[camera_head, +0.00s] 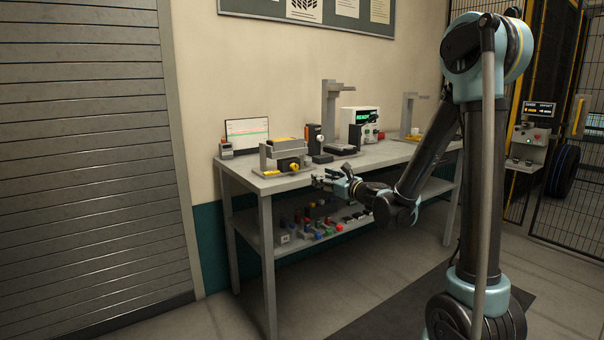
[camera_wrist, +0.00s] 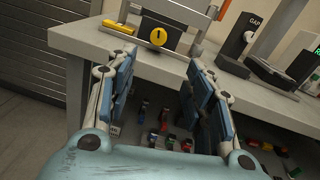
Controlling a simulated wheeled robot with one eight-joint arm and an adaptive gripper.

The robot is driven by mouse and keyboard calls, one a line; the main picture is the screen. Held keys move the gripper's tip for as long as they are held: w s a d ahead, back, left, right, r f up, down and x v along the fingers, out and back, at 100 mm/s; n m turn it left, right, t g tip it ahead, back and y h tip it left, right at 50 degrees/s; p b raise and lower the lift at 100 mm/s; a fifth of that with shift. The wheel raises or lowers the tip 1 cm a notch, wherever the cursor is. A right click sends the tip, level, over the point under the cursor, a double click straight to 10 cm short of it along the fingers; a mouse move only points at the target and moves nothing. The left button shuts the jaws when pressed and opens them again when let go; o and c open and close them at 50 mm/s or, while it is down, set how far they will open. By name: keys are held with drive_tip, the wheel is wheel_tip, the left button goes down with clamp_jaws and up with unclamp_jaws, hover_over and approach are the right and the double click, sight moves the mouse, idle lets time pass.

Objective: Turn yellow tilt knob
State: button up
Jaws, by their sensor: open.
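The yellow tilt knob (camera_wrist: 158,37) is round, with a dark mark on its face. It sits on the dark front of a grey fixture near the front edge of the bench. It shows small in the head view (camera_head: 294,167) on the same fixture (camera_head: 272,160). My gripper (camera_wrist: 155,70) is open and empty, its two blue-padded fingers spread apart. In the wrist view the knob appears beyond the fingertips, between them and above. In the head view my gripper (camera_head: 328,182) is at the bench's front edge, to the right of and below the knob, apart from it.
The grey bench (camera_head: 345,170) carries a screen (camera_head: 248,132), a black upright device (camera_head: 314,138) and a stand (camera_head: 330,100) right of the fixture. A yellow bar (camera_wrist: 118,27) lies left of the knob. The lower shelf (camera_head: 265,246) holds several small coloured parts.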

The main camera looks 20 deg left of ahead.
sight(296, 167)
drive_tip(key=x, duration=1.6)
drive_tip(key=shift+w+a, duration=0.15)
drive_tip(key=shift+a, duration=0.1)
drive_tip(key=c, duration=1.1)
